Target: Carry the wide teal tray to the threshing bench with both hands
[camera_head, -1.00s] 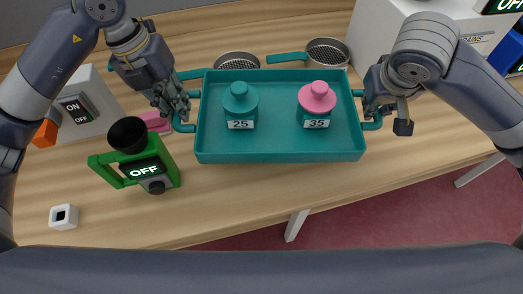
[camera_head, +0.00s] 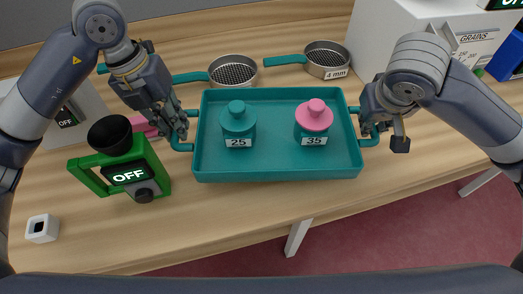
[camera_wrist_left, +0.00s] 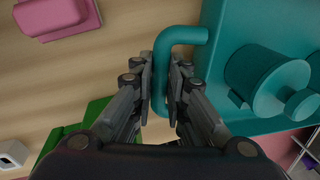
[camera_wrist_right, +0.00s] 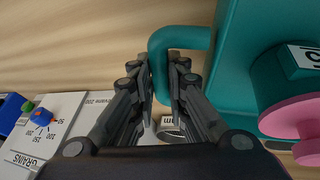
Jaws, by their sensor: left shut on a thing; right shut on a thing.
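The wide teal tray (camera_head: 275,171) is between my two grippers, over the wooden bench top in the head view. My left gripper (camera_head: 178,126) is shut on the tray's left handle, a teal bar that also shows between the fingers in the left wrist view (camera_wrist_left: 161,75). My right gripper (camera_head: 371,124) is shut on the right handle, which shows in the right wrist view (camera_wrist_right: 158,65). In the tray stand a teal lidded jar (camera_head: 238,122) labelled 25 and a pink-lidded jar (camera_head: 313,118) labelled 35, both upright.
A green device (camera_head: 125,172) reading OFF stands left of the tray, and a small white cube (camera_head: 42,229) lies near the front left. Two sieves (camera_head: 233,71) (camera_head: 326,59) lie behind the tray. A white GRAINS box (camera_head: 410,30) stands at the back right. Bare wood (camera_head: 230,215) lies in front.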

